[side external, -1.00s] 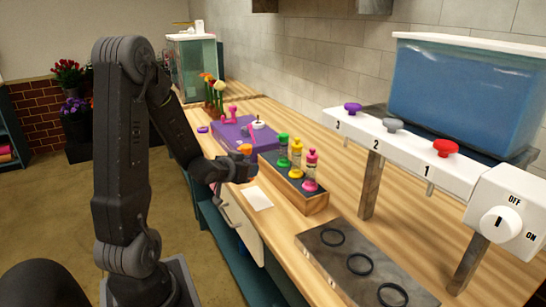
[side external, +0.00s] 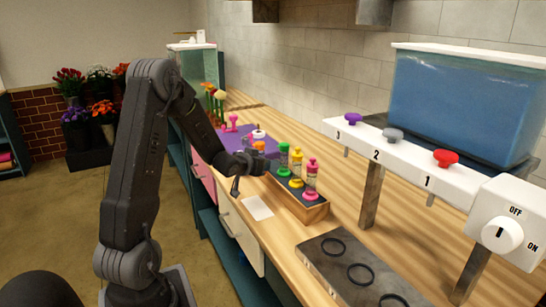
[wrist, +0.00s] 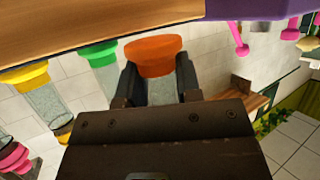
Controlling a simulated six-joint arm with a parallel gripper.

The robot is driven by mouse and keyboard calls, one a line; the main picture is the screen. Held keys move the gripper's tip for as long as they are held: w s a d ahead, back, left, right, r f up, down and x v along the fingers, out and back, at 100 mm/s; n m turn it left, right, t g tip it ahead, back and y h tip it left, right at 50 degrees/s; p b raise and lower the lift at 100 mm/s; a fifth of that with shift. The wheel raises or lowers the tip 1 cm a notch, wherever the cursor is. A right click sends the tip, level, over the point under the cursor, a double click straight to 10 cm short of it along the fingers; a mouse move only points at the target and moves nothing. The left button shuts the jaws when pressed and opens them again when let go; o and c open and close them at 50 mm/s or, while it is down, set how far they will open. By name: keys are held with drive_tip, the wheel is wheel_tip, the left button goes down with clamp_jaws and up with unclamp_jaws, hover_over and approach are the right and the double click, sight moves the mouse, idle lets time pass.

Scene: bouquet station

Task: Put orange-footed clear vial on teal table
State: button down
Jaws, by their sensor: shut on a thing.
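My gripper (wrist: 153,82) is shut on the orange-footed clear vial, whose wide orange end (wrist: 153,55) sticks out past the fingers in the wrist view. Its clear body (wrist: 162,92) shows between the fingers. In the side view my gripper (side external: 251,164) is at the left end of the dark-topped rack (side external: 314,212), and the orange end (side external: 258,146) shows above it; the rest of the vial is hidden. The wood-topped table (side external: 276,238) has a teal frame (side external: 207,215).
Green (side external: 283,149), yellow (side external: 296,161) and pink (side external: 311,164) vials stand in the rack beside my gripper. A purple mat (side external: 232,140) lies behind. A white card (side external: 258,207) lies in front. A grey plate with black rings (side external: 318,263) and a dispenser stand (side external: 400,150) are at right.

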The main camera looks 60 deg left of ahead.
sight(273, 164)
drive_tip(key=w+a, duration=0.1)
drive_tip(key=w, duration=0.1)
drive_tip(key=w+a, duration=0.1)
drive_tip(key=w, duration=0.1)
drive_tip(key=w+a, duration=0.2)
drive_tip(key=shift+w, duration=0.4)
drive_tip(key=c, duration=0.8)
unclamp_jaws()
drive_tip(key=shift+d+f, duration=0.1)
